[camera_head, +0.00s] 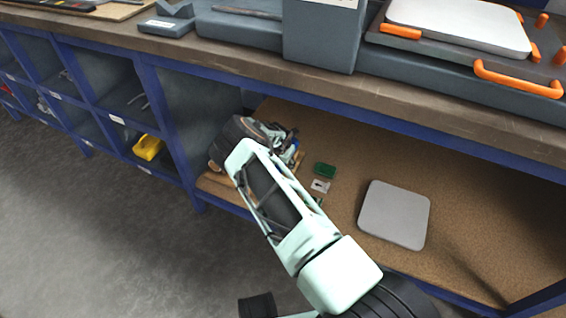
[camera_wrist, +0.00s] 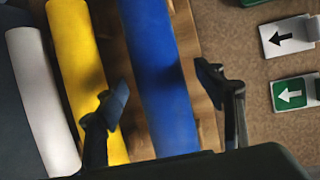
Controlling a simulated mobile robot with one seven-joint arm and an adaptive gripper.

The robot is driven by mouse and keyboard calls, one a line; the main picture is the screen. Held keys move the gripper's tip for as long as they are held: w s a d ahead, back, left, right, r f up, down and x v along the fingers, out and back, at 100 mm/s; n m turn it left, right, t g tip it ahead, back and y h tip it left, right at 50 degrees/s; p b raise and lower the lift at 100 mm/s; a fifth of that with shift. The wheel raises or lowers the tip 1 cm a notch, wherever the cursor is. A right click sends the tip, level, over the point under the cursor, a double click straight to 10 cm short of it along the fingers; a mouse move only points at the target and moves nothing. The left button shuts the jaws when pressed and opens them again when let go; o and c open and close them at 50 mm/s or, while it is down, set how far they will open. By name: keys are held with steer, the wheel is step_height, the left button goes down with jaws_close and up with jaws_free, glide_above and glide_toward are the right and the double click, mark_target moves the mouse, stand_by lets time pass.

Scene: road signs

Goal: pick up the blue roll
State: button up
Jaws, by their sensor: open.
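The blue roll (camera_wrist: 160,75) runs up and down through the middle of the wrist view, on a wooden slatted base (camera_wrist: 206,118). My gripper (camera_wrist: 163,93) is open, with one finger on each side of the blue roll in the picture. The left finger overlaps the yellow roll (camera_wrist: 75,35) and the gap beside it; the right finger is over the slats right of the blue roll. I cannot tell how far the fingertips are above the rolls. In the head view my gripper (camera_head: 277,138) is over the lower shelf and largely hides the rolls.
A white roll (camera_wrist: 42,105) lies left of the yellow one. A white arrow sign (camera_wrist: 288,36) and a green arrow sign (camera_wrist: 291,92) lie at right. In the head view, a grey square plate (camera_head: 394,215) lies on the shelf, below the workbench edge (camera_head: 420,115).

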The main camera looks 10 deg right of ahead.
steer(key=shift+w+f, duration=0.15)
steer(key=shift+f, duration=0.1)
steer(key=shift+r, duration=0.1)
jaws_close()
stand_by(0.4)
